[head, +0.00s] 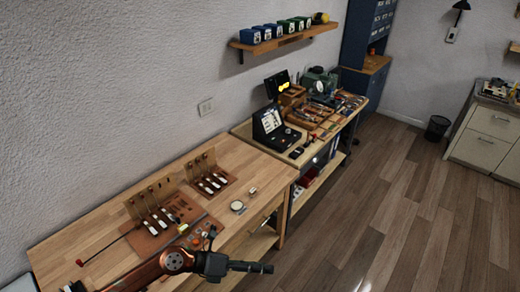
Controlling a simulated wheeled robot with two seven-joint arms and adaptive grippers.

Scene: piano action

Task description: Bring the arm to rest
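My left arm comes in at the bottom of the head view, with an orange joint over the front of the wooden workbench (90,225). My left gripper (252,267) points to the right, past the bench's front edge. Its fingers show as one narrow dark bar, so I cannot tell whether they are open or shut. I see nothing hanging from them. My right gripper is not in view. Two small wooden racks with white-tipped piano action parts stand on the bench, a nearer one (150,203) and a farther one (205,173).
A round pale dish (238,206) and small loose parts lie on the bench near the arm. A long thin rod with a red end (80,262) lies at the left. A second bench with tools (325,115) stands beyond. Open wooden floor (400,215) is at the right.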

